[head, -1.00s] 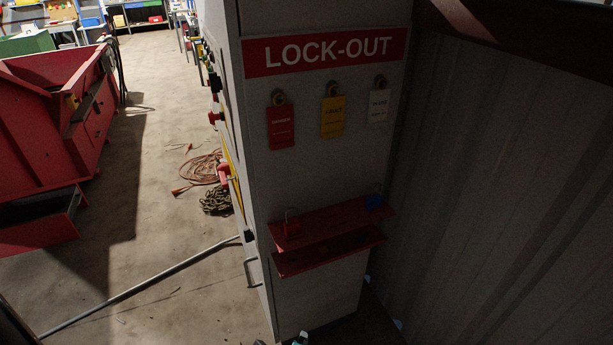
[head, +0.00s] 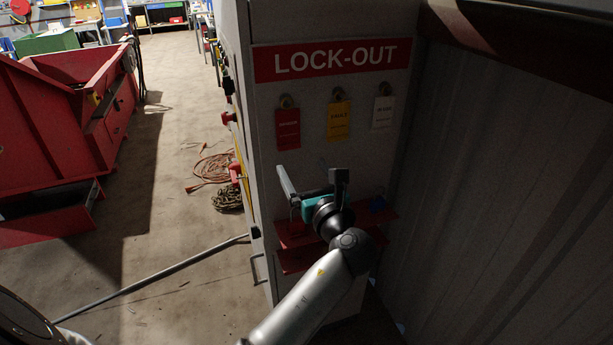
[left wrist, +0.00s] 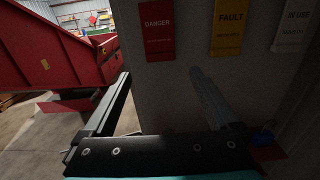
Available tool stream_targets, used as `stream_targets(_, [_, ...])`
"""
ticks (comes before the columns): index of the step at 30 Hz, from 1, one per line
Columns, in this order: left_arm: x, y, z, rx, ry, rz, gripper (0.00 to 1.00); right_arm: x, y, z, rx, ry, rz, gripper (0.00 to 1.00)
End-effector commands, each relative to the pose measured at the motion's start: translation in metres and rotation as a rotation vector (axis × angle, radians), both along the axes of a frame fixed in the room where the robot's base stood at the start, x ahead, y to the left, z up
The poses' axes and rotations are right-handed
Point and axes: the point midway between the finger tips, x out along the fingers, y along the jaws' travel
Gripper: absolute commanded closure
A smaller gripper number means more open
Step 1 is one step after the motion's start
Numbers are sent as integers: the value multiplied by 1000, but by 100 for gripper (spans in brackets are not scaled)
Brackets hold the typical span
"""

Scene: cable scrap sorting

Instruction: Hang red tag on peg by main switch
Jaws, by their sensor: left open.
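The red tag (head: 288,130), marked DANGER, hangs at the left of a row under the LOCK-OUT sign on the grey cabinet's end face. It also shows at the top of the left wrist view (left wrist: 157,28). My left gripper (head: 312,178) is open and empty, below the red and yellow tags in the head view. In the left wrist view its fingers (left wrist: 160,76) stand apart below the red tag, with nothing between them. Red fittings (head: 236,172) show edge-on on the cabinet's left side; I cannot tell which is the main switch or where its peg is.
A yellow tag (head: 338,121) and a white tag (head: 383,113) hang to the right. A red shelf (head: 378,222) with a blue padlock (head: 377,203) is below. A corrugated wall (head: 500,190) closes the right. Floor left of the cabinet has a coiled orange cable (head: 212,167) and a pole (head: 150,281).

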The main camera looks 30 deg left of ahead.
Motion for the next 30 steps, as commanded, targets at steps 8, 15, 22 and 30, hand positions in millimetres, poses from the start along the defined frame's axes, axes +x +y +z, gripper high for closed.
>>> stream_targets(8, [19, 21, -3, -1, -2, -1, 6, 1, -5, -21, -7, -1, -3, 100])
stream_targets(15, [34, 40, -3, -1, -2, -2, 6, 1, -5, -38, -7, -1, -4, 100])
stream_targets(22, [48, 56, 1, 1, 1, -2, 6, 1, -5, -25, -7, -1, -4, 100])
stream_targets(30, [57, 66, 0, -1, 0, -3, 6, 1, -5, -23, -7, -1, -4, 100])
